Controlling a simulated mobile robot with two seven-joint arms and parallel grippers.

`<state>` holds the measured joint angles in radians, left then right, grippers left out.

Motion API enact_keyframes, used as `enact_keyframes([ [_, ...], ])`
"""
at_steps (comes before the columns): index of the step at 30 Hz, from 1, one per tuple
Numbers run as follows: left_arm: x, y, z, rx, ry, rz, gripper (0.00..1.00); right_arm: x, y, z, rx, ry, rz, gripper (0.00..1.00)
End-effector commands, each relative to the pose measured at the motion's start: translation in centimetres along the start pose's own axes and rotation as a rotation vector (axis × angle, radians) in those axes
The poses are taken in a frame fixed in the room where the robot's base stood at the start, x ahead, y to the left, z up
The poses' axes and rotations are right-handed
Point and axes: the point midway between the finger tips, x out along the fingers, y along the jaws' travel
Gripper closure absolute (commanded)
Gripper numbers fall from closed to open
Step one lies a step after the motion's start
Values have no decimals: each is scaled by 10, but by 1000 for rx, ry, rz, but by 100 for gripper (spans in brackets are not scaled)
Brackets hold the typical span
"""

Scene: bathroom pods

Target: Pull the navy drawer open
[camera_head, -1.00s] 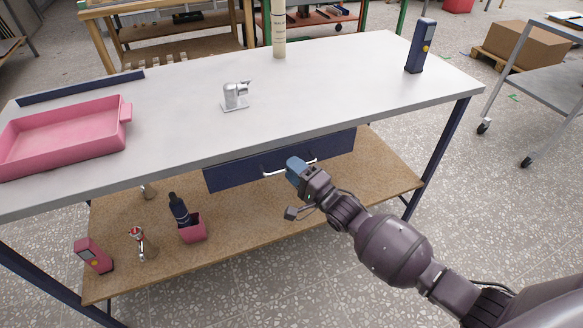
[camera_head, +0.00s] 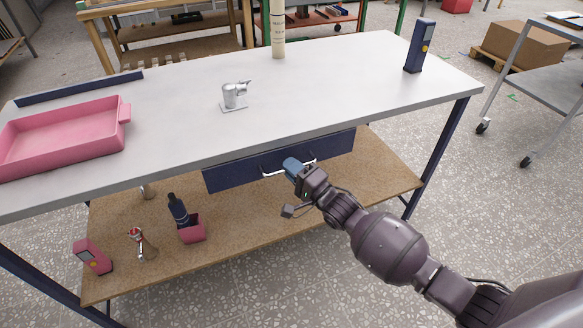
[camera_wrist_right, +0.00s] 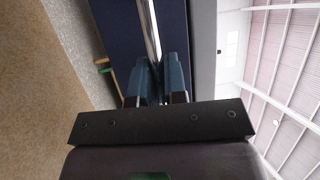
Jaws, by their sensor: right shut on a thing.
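The navy drawer (camera_head: 232,174) hangs under the grey tabletop and its front looks flush below the table edge. It carries a pale metal bar handle (camera_head: 270,174). My right gripper (camera_head: 291,165) is at the middle of the handle, its blue fingers closed around the bar. In the right wrist view the handle (camera_wrist_right: 150,30) runs down between the two blue fingers (camera_wrist_right: 157,78), with the navy drawer front (camera_wrist_right: 120,30) behind. The fingers hide the middle of the handle. My left gripper is not in view.
The tabletop (camera_head: 310,95) holds a pink tray (camera_head: 60,140), a metal tap (camera_head: 234,96), a navy device (camera_head: 419,46) and a beige cylinder (camera_head: 277,30). The lower shelf (camera_head: 250,220) holds a pink cup with a dark bottle and other items. Table legs stand at both sides.

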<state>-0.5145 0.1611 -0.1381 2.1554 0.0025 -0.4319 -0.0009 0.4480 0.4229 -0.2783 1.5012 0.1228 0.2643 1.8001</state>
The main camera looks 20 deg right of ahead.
Motion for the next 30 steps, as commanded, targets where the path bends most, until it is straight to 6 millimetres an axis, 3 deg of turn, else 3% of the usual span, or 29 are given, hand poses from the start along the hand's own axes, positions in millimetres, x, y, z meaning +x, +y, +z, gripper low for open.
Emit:
enact_keyframes([
  [5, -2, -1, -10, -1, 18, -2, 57, -11, -4, 4, -1, 1, 0, 100],
  [11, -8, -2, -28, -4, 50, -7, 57, -42, -15, 17, -1, 1, -3, 100],
  [17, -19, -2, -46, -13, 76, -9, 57, -90, -26, 36, -2, 2, -2, 100],
  [30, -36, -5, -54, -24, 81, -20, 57, -191, -42, 78, -1, 1, 1, 100],
])
